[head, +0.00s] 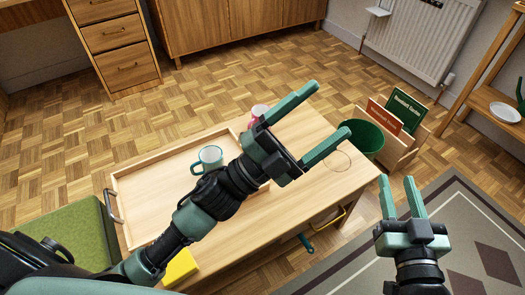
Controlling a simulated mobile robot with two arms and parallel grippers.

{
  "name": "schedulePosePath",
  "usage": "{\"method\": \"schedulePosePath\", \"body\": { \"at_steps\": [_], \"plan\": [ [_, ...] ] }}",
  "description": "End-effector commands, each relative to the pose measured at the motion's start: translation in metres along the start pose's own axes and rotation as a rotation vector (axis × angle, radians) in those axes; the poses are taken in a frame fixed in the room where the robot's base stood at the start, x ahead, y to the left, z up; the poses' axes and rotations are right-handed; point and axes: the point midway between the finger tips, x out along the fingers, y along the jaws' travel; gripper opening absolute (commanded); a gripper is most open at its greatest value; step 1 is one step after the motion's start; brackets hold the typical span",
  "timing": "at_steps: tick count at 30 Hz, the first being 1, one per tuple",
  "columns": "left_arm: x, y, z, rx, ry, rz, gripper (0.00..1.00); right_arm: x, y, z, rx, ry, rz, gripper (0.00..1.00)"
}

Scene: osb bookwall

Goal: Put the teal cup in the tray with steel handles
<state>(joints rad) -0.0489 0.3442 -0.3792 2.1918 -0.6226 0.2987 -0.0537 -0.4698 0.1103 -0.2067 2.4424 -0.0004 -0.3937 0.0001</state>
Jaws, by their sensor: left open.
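The teal cup (209,157), pale with a teal handle, stands upright inside the light wooden tray (145,168) on the table. A steel handle (113,205) shows at the tray's left end; my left arm hides the tray's right part. My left gripper (331,110) is open and empty, high above the table's right part, to the right of the cup and apart from it. My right gripper (399,181) has its fingers apart with nothing between them, right of the table over the rug.
A pink cup (259,112) stands near the tray's far side, partly behind my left gripper. A yellow block (180,266) lies at the table's near edge. A green bin (366,139) and a crate of books (400,148) stand at the right. A green seat (75,235) is at left.

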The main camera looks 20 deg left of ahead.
Motion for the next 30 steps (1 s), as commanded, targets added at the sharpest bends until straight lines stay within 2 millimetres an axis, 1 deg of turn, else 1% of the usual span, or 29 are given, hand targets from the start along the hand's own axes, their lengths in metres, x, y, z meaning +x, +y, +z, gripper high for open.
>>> {"method": "schedulePosePath", "body": {
  "at_steps": [1,2,3,4,6,9,10,12,15,30],
  "plan": [
    [-0.018,-0.009,0.022,-0.177,-0.176,-0.072,0.85,0.000,0.000,0.000,0.000,0.001,0.000,0.36],
    [-0.029,-0.012,0.035,-0.272,-0.269,-0.104,0.85,0.000,0.000,0.000,0.000,0.001,0.000,0.36],
    [-0.046,-0.011,0.051,-0.393,-0.386,-0.138,0.85,0.000,0.000,0.000,0.000,0.001,0.000,0.36],
    [-0.059,-0.007,0.060,-0.478,-0.464,-0.157,0.85,0.000,0.000,0.000,0.000,0.001,0.000,0.36],
    [-0.087,0.004,0.074,-0.645,-0.614,-0.185,0.85,0.000,0.000,0.000,0.000,0.001,0.000,0.36],
    [-0.115,0.020,0.081,-0.808,-0.751,-0.200,0.85,0.000,0.000,0.000,0.000,0.001,0.000,0.36],
    [-0.121,0.023,0.081,-0.839,-0.777,-0.201,0.85,0.000,0.000,0.000,0.000,0.001,0.000,0.36],
    [-0.128,0.029,0.082,-0.889,-0.814,-0.202,0.85,0.000,0.000,0.000,0.000,0.001,0.000,0.36],
    [-0.131,0.032,0.082,-0.907,-0.828,-0.201,0.85,0.000,0.000,0.000,0.000,0.001,0.000,0.36],
    [-0.131,0.032,0.082,-0.902,-0.825,-0.198,0.85,0.000,0.001,0.002,-0.001,-0.005,0.001,0.36]
  ]
}}
